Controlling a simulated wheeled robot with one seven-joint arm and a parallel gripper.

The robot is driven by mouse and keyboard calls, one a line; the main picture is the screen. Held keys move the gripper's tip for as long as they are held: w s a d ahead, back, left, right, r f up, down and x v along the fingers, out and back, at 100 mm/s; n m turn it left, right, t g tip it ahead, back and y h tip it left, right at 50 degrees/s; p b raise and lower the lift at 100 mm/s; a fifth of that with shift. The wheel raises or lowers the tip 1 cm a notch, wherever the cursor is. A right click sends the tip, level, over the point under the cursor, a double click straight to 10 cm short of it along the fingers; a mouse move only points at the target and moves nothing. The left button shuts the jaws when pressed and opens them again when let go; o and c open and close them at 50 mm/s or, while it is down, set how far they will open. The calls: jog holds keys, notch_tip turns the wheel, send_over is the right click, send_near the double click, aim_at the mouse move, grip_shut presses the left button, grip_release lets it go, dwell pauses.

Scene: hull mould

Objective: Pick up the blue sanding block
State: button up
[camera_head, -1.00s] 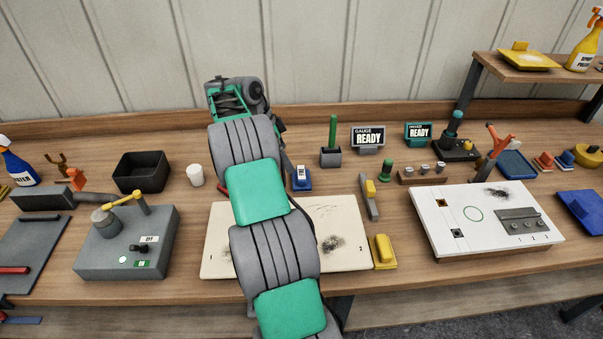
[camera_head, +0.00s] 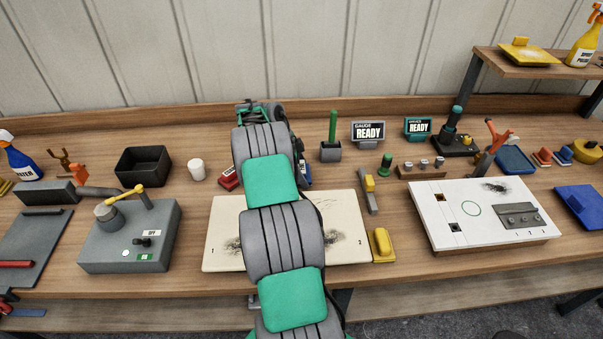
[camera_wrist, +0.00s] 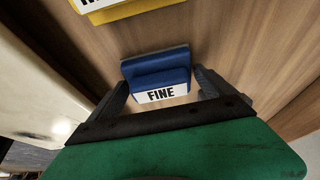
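The blue sanding block (camera_wrist: 158,75) is in the wrist view, with a white label reading FINE on its near side. My gripper (camera_wrist: 160,88) is open, one dark finger to each side of the block. I cannot tell whether either finger touches it or how far down they reach. In the head view only a strip of the blue block (camera_head: 306,176) shows at the right edge of my arm.
A red block (camera_head: 229,177) lies left of my arm. A yellow block (camera_wrist: 115,10) is at the top of the wrist view. A pale stained panel (camera_head: 348,238) lies under my arm. A gauge display (camera_head: 368,134) reading READY stands behind, to the right.

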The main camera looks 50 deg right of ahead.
jog(key=c, duration=1.4)
jog(key=shift+r+b, duration=0.4)
jog(key=shift+r, duration=0.05)
jog(key=shift+c, duration=0.2)
jog(key=a+r+b, duration=0.1)
jog(key=r, duration=0.1)
jog(key=s+a+r+b, duration=0.1)
jog(key=r, duration=0.1)
jog(key=a+r, duration=0.1)
jog(key=r, duration=0.2)
jog(key=shift+s+a+b, duration=0.15)
jog(key=shift+a+b, duration=0.25)
jog(key=s+a+r+b, duration=0.2)
jog(key=s+a+r, duration=0.2)
jog(key=a, duration=0.5)
jog(key=shift+a+r+b, duration=0.15)
jog(key=shift+r+b, duration=0.25)
jog(key=shift+r, duration=0.2)
jog(key=shift+w, duration=0.1)
